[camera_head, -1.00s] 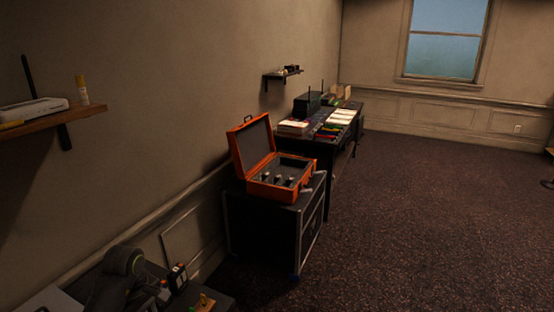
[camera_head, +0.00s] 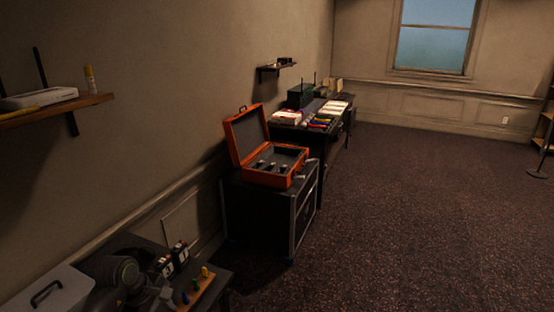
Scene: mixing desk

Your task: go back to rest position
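Neither of my grippers shows in the head view, so their state is hidden. An open orange case (camera_head: 270,177) with its lid up stands on a black box-shaped case (camera_head: 262,215) by the left wall. Several small grey items lie in its dark lining. Behind it is a dark desk (camera_head: 317,152) with books, colourful items and a dark device on top.
At the bottom left, a dark table (camera_head: 222,280) holds a grey box with a handle (camera_head: 50,292), a dark rounded object (camera_head: 122,270) and a board with coloured pegs (camera_head: 200,288). A wooden shelf (camera_head: 60,110) juts from the left wall. The carpet (camera_head: 420,220) is clear.

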